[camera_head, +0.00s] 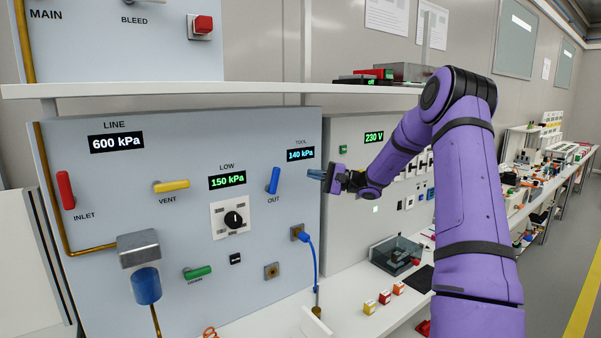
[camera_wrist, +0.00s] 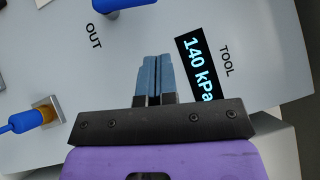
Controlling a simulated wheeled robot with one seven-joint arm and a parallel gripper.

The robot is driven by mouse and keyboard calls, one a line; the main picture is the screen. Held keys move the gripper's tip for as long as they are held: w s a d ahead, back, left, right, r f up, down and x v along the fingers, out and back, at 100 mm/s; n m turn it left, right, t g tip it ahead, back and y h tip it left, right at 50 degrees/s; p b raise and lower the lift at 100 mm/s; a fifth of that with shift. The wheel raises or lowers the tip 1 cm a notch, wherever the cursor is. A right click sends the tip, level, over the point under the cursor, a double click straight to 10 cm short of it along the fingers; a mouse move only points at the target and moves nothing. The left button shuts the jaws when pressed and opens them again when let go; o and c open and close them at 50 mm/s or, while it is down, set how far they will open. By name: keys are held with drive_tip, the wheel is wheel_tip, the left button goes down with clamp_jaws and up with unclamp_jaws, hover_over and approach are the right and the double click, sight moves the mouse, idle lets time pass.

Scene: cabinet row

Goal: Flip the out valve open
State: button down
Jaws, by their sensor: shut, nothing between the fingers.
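The out valve's blue handle (camera_head: 274,181) stands nearly upright, leaning a little, above the OUT label on the grey panel (camera_head: 130,215). In the wrist view part of the blue handle (camera_wrist: 125,4) shows at the top edge, cut off by the frame. My gripper (camera_head: 314,174) is shut and empty, to the right of the handle and apart from it. In the wrist view the blue fingers (camera_wrist: 153,65) are together, between the OUT label and the TOOL display. The TOOL display (camera_head: 300,155) reads 140 kPa.
The red inlet handle (camera_head: 66,190), yellow vent handle (camera_head: 171,187) and green drain handle (camera_head: 198,272) are further left. A blue hose (camera_head: 315,262) plugs in below OUT. A white shelf (camera_head: 200,86) runs above. A second panel with a 230 V display (camera_head: 374,137) stands behind my arm.

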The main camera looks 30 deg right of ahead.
drive_tip(key=v, duration=0.5)
drive_tip(key=shift+s+d+f, duration=0.15)
drive_tip(key=shift+d, duration=0.1)
drive_tip(key=s+a+r+n+g+h, duration=0.25)
drive_tip(key=s+a+g, duration=0.3)
drive_tip(key=a, duration=0.65)
drive_tip(key=s+a+r+n+g+h, duration=0.25)
drive_tip(key=s+a+g, duration=0.35)
drive_tip(key=a, duration=0.6)
drive_tip(key=s+a+r+n+t+h, duration=0.1)
drive_tip(key=s+h, duration=0.3)
drive_tip(key=s, duration=0.9)
drive_tip(key=s+a+r+n+t+h, duration=0.1)
drive_tip(key=s+n+h, duration=0.3)
drive_tip(key=s, duration=1)
drive_tip(key=shift+s+a+t+h, duration=0.2)
drive_tip(key=shift+a+t+h, duration=0.5)
drive_tip(key=shift+a, duration=0.15)
